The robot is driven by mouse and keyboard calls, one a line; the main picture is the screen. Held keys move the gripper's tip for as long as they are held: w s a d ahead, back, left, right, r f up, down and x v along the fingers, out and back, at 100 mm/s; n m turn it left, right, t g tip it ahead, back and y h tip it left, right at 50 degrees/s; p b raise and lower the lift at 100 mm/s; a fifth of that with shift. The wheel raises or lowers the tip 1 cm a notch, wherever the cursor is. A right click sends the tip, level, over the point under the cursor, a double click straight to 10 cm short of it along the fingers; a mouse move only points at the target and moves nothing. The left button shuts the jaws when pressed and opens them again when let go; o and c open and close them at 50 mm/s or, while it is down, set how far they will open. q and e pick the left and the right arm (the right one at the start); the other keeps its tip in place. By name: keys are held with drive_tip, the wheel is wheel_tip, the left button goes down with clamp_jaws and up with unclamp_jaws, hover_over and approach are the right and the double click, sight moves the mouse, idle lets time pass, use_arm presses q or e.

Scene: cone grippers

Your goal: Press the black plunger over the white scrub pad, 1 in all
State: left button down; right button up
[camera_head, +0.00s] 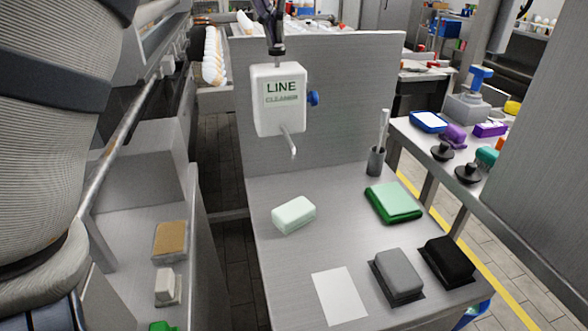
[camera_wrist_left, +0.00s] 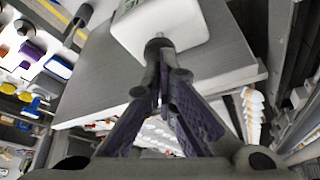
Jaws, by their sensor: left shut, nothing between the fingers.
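A white dispenser (camera_head: 279,100) marked LINE CLEANER is fixed to an upright grey panel. It has a blue knob on its right side and a bent spout (camera_head: 290,145) below. The pale white scrub pad (camera_head: 293,215) lies on the bench below and in front of the spout. My left gripper (camera_head: 276,50) is shut and empty, pointing down at the dispenser's top. In the left wrist view its closed tips (camera_wrist_left: 163,82) are at the dark plunger (camera_wrist_left: 157,46) on the white body. They look in contact; how far the plunger is down I cannot tell. My right gripper is not in view.
A cluttered side table (camera_head: 415,132) stands at right.

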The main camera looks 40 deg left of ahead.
use_arm(q)
drive_tip(key=shift+f, duration=0.55)
drive_tip(key=shift+r, duration=1.45)
wheel_tip(320, 180, up, 5)
drive_tip(key=shift+w+f, duration=0.15)
drive_tip(key=shift+r, duration=0.65)
